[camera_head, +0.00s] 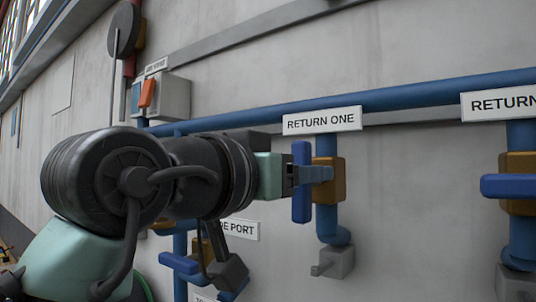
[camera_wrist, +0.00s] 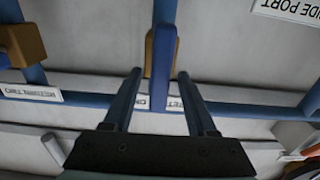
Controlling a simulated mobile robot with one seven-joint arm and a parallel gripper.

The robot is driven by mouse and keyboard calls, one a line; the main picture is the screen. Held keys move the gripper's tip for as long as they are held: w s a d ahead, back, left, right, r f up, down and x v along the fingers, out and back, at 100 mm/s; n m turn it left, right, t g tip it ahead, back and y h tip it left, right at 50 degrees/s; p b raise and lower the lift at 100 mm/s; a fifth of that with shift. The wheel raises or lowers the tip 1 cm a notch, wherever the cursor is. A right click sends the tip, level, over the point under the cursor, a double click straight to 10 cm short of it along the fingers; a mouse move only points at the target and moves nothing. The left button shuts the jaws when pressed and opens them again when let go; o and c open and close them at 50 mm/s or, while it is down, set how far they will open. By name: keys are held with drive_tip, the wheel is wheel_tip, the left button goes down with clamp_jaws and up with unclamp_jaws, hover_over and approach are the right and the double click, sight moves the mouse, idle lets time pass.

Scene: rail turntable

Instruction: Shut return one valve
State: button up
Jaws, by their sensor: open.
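The return one valve (camera_head: 325,190) has an orange-brown body on a vertical blue pipe, below the "RETURN ONE" label (camera_head: 321,121). Its blue lever handle (camera_head: 301,205) stands upright, in line with the pipe. My gripper (camera_head: 322,174) is at this handle, reaching in from the left. In the wrist view, my gripper (camera_wrist: 157,76) is open, one finger on each side of the handle (camera_wrist: 163,55). Small gaps show between the handle and both fingers. The wrist view is upside down, and the fingers partly hide the label behind.
The neighbouring return valve (camera_head: 520,165) at the right has its blue handle (camera_head: 508,187) crosswise. Another crosswise handle (camera_head: 178,263) sits low at left, near a "PORT" label (camera_head: 240,229) partly hidden by my arm. A blue pipe (camera_head: 420,93) runs above. A grey box (camera_head: 172,98) hangs upper left.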

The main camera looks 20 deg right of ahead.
drive_tip(key=shift+w+d, duration=0.2)
drive_tip(key=shift+d, duration=0.1)
clamp_jaws()
